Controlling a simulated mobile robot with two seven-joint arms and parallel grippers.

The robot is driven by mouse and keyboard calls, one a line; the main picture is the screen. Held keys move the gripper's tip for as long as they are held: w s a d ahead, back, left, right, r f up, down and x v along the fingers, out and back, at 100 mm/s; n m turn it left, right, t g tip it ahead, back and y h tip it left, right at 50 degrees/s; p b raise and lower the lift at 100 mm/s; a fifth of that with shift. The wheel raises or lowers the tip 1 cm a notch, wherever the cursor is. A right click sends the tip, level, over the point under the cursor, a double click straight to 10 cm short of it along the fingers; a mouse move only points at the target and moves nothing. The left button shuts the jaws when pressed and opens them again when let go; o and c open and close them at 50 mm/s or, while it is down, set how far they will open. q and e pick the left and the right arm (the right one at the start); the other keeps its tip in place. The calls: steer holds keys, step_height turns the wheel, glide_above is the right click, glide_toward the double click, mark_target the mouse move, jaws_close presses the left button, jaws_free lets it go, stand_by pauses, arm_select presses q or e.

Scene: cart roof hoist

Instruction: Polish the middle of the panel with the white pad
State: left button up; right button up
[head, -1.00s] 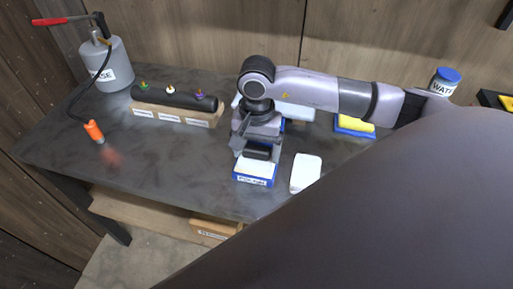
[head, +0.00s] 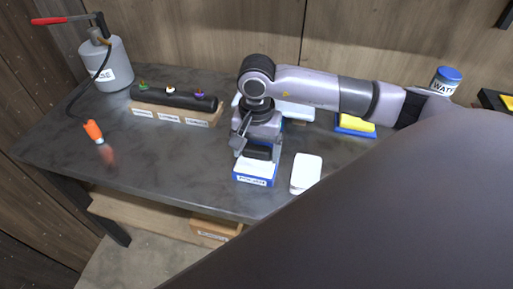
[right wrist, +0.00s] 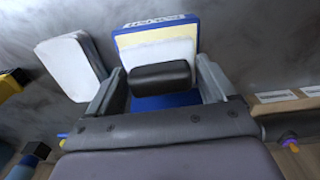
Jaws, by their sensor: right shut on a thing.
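The white pad (head: 257,168) has a black handle and sits at a blue, labelled tray (head: 255,182) near the table's front edge. It also shows in the right wrist view (right wrist: 160,52). My right gripper (head: 257,151) points down, its fingers (right wrist: 158,88) on either side of the black handle (right wrist: 160,75), shut on it. Whether the pad is clear of the tray, I cannot tell. A pale, flat piece (head: 295,112) behind my right gripper is partly hidden; I cannot tell if it is the panel. My left gripper is not in view.
A white block (head: 306,173) lies just right of the tray. A yellow pad in a blue tray (head: 352,127) and a water jar (head: 446,79) stand farther right. A wooden rack (head: 170,115), a grey can (head: 107,68) and its orange nozzle (head: 94,131) are left. The left-front table is clear.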

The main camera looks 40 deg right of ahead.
mark_target(256, 147)
stand_by(0.5)
steer(key=shift+r+p, duration=1.9)
steer(key=shift+r, duration=1.55)
steer(key=a+r+n, duration=0.1)
steer(key=n, duration=0.2)
steer(key=a+r+n, duration=0.1)
steer(key=a+n, duration=0.1)
steer(key=n, duration=0.1)
steer(key=a+r+n, duration=0.1)
steer(key=n, duration=0.2)
steer(key=shift+a, duration=0.35)
